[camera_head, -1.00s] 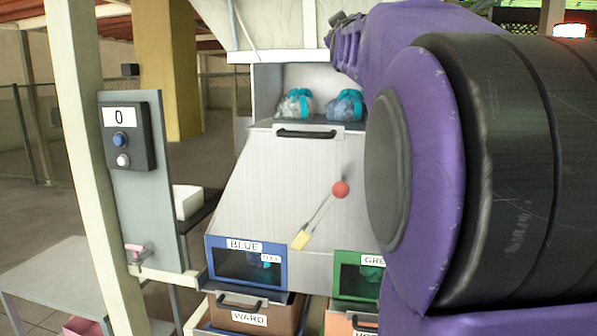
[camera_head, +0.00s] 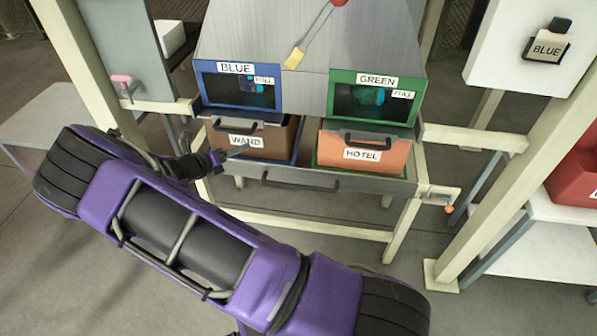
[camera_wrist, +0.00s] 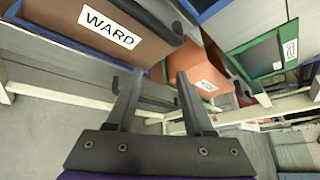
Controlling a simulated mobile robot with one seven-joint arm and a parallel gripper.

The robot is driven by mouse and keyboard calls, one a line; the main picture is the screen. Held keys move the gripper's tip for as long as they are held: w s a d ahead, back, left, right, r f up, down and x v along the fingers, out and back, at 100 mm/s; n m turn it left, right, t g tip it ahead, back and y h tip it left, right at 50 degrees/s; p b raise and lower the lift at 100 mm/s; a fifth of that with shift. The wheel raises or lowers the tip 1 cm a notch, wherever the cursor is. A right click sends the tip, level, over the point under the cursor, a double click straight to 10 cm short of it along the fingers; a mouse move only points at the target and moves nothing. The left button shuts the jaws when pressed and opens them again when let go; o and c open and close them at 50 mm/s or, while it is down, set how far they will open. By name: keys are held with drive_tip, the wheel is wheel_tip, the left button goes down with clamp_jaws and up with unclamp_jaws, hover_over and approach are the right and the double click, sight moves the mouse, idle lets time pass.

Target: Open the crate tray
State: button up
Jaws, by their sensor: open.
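The crate tray (camera_head: 350,184) is a grey drawer-like tray under the bins, with a dark bar handle (camera_head: 300,182) on its front. It looks pushed in beneath the chute unit. A brown crate labelled WARD (camera_head: 270,142) and an orange crate labelled HOTEL (camera_head: 362,155) sit on it side by side. My gripper (camera_head: 228,154) is open and empty, in front of the WARD crate and to the left of the tray handle. In the wrist view my gripper (camera_wrist: 154,82) points toward the tray front, below the WARD crate (camera_wrist: 65,22). Contact with the handle cannot be made out.
Above are the blue bin (camera_head: 238,87) and green bin (camera_head: 375,100), both labelled FULL. Cream frame posts stand left and right of the tray. A red bin (camera_head: 580,165) is on a shelf at far right.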

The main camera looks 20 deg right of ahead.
sight(299, 185)
drive_tip(key=s+d+f+n+t+h, duration=0.1)
drive_tip(key=s+d+f+n, duration=0.1)
drive_tip(key=s+f+n, duration=0.55)
drive_tip(key=s+d+f+n+h, duration=0.1)
drive_tip(key=s+d+f+n, duration=0.3)
drive_tip(key=f, duration=0.7)
drive_tip(key=shift+m+t, duration=0.3)
drive_tip(key=shift+m, duration=0.05)
drive_tip(key=x, duration=0.5)
drive_tip(key=b+x, duration=0.1)
drive_tip(key=x, duration=0.9)
drive_tip(key=shift+w+f+b, duration=0.2)
drive_tip(key=shift+f+b, duration=0.15)
drive_tip(key=shift+f, duration=0.05)
clamp_jaws()
